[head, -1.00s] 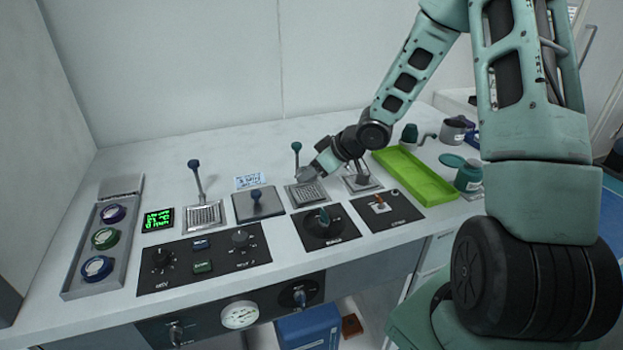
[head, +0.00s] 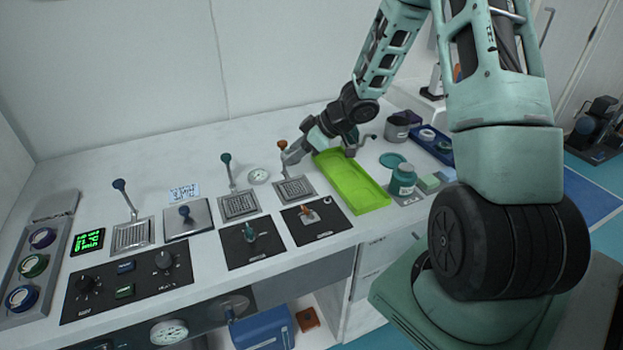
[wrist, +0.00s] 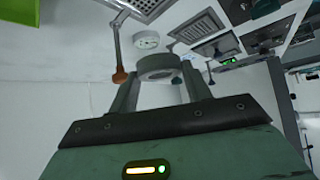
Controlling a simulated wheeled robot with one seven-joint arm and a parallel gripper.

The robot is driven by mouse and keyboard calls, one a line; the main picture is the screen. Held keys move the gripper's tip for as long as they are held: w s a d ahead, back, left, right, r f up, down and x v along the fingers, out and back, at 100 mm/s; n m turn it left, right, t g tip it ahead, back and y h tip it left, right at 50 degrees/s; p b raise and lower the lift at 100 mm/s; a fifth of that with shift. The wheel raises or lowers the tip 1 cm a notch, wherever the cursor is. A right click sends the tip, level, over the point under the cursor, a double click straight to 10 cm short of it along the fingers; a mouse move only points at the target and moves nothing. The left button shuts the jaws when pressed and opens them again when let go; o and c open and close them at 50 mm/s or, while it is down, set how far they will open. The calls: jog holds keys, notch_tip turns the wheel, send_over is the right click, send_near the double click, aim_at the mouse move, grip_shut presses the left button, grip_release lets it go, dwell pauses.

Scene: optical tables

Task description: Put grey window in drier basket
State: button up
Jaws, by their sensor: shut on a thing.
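A grey ring-shaped piece (wrist: 158,66), which looks like the grey window, is between the two fingers of my gripper (wrist: 160,85) in the wrist view. My gripper is shut on it. In the head view my gripper (head: 291,158) is above the back of the bench, close to the orange-knobbed handle. The held piece is too small to make out there. Square metal mesh baskets with upright handles stand in a row: one with a blue knob (head: 133,235), one with a teal knob (head: 240,205) and one with an orange knob (head: 295,188). I cannot tell which is the drier basket.
A lime-green tray (head: 350,183) lies right of the baskets. A lidded plate (head: 188,220) and a round white dial (head: 259,176) are nearby. A grey rack (head: 45,225) with ringed windows is at the left. Black control panels (head: 125,283) line the front. Jars stand at the right.

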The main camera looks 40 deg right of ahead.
jog(key=f, duration=0.2)
jog(key=f+b, duration=0.1)
jog(key=f, duration=0.2)
jog(key=shift+d+f, duration=0.2)
jog(key=shift+f, duration=0.1)
jog(key=shift+f+b, duration=0.3)
jog(key=shift+f, duration=1.85)
jog(key=shift+f, duration=0.1)
